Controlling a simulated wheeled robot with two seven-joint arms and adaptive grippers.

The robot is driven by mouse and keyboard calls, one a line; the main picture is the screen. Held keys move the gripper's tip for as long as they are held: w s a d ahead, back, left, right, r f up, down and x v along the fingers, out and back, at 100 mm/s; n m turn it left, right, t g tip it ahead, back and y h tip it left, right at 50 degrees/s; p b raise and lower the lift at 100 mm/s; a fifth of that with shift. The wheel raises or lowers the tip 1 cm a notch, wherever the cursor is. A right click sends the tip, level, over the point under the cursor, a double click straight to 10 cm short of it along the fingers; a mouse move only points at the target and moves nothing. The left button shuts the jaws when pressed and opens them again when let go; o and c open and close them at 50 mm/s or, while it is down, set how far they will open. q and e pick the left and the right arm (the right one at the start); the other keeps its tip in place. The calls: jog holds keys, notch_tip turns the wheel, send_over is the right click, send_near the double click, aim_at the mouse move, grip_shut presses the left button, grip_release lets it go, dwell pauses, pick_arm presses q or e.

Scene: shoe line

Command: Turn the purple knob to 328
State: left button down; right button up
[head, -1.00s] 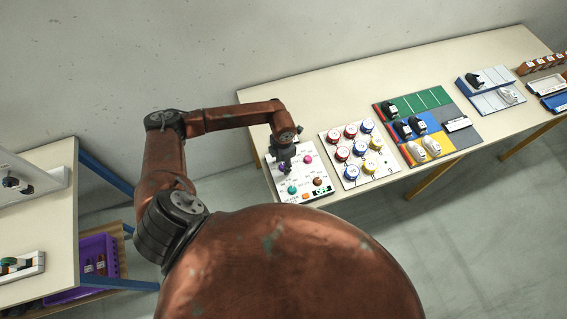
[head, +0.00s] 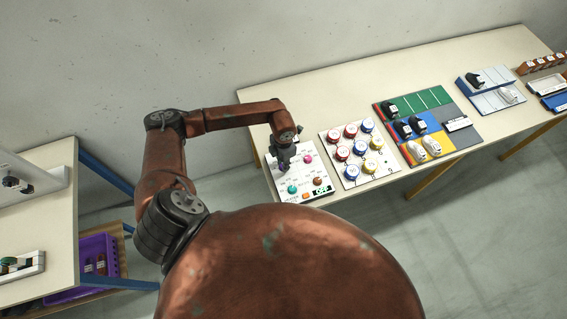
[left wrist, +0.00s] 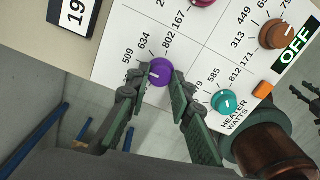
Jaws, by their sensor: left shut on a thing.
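The purple knob (left wrist: 158,72) is on a white panel (left wrist: 125,45) with numbers printed around it, among them 509, 634 and 802. A pale mark shows on its face; I cannot read exactly which number it points at. My left gripper (left wrist: 161,77) is shut on the knob, one finger on each side. In the head view my left gripper (head: 284,163) reaches down onto the panel and hides the knob. A dark jaw-like part, perhaps my right gripper (left wrist: 304,100), is cut off at the left wrist view's right edge; its state is unclear.
A teal knob (left wrist: 223,101) sits close beside one finger. A brown knob (left wrist: 274,35), an orange button (left wrist: 263,90) and an OFF display (left wrist: 297,45) are further right. A board of red, blue and yellow round pieces (head: 350,131) stands right of the panel.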

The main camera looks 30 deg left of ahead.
pick_arm(q)
jog(key=shift+n, duration=1.3)
jog(key=n, duration=0.3)
jog(key=shift+n, duration=1)
jog(key=c, duration=1.7)
grip_release()
jog(key=shift+r, duration=0.1)
